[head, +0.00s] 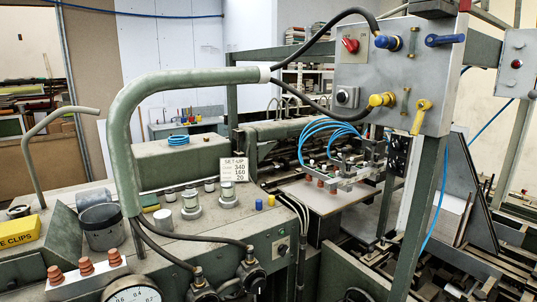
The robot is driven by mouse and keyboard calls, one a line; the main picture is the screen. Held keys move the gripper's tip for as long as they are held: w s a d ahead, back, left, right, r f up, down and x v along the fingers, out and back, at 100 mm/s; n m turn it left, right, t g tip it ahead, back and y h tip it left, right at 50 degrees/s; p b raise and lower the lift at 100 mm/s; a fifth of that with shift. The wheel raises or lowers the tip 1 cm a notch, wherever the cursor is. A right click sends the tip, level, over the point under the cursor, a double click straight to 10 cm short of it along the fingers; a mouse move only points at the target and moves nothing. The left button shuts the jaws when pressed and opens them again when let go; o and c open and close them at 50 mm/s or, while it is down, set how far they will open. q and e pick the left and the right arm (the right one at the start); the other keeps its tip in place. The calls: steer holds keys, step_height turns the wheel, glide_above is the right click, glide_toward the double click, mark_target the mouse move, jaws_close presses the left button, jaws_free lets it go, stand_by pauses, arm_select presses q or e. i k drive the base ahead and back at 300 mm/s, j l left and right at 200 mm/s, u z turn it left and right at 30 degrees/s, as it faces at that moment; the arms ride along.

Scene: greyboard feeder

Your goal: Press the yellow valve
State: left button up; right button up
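A grey control panel (362,78) hangs at the upper right. Near its lower right edge is a yellow lever-shaped valve (421,117), its handle pointing steeply down. A yellow round knob (382,99) sits to its left. A blue lever-shaped valve (445,40) and a blue round knob (388,42) sit higher on the same panel, with a red knob (350,44) at the upper left and a black knob (347,96) below it. Neither of my grippers shows in the head view, so nothing is seen touching the panel.
A thick green pipe (125,120) arches across the left and middle, with black hoses (300,52) running to the panel. A green machine bench (200,240) carries a pressure gauge (132,293) and a yellow box (18,232). A grey post (418,220) stands below the panel.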

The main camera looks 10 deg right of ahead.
mark_target(422, 105)
steer(key=z, duration=1.2)
steer(key=k+l, duration=0.05)
steer(key=l, duration=0.05)
